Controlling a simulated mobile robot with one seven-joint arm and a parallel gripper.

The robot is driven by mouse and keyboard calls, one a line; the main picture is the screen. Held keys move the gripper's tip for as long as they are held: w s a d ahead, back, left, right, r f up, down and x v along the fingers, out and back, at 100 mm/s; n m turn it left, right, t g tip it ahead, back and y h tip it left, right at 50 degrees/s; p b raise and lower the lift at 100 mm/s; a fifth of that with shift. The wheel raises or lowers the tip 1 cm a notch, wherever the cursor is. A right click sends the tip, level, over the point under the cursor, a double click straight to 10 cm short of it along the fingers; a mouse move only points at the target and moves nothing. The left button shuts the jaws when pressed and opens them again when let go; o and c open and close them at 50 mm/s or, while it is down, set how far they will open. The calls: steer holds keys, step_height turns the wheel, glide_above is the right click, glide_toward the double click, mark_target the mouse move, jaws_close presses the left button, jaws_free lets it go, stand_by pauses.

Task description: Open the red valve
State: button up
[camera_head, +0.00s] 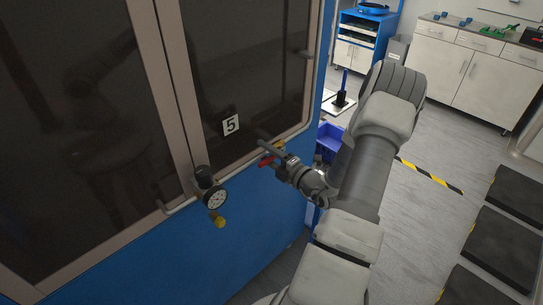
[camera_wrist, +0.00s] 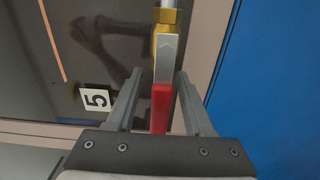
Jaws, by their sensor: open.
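The red valve handle (camera_wrist: 160,108) lies between the two fingers of my gripper (camera_wrist: 159,74) in the wrist view. Its grey metal upper part (camera_wrist: 166,58) joins a brass fitting (camera_wrist: 164,20) at the top. My gripper is open, with a gap visible on each side of the handle. In the head view, a small part of the red handle (camera_head: 267,161) shows beside my gripper (camera_head: 264,148), in front of the blue cabinet. The brass fitting (camera_head: 279,144) is partly hidden behind my gripper.
The blue cabinet (camera_head: 170,262) has dark glass panels and a label "5" (camera_head: 231,125). A pressure gauge (camera_head: 216,197) with a black knob juts out left of my gripper. A blue bin (camera_head: 329,136) stands behind my arm. Grey floor lies to the right.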

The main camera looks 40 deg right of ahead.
steer(key=s+d+b, duration=0.1)
steer(key=s, duration=1.6)
steer(key=shift+s+d, duration=0.15)
steer(key=shift+s, duration=0.05)
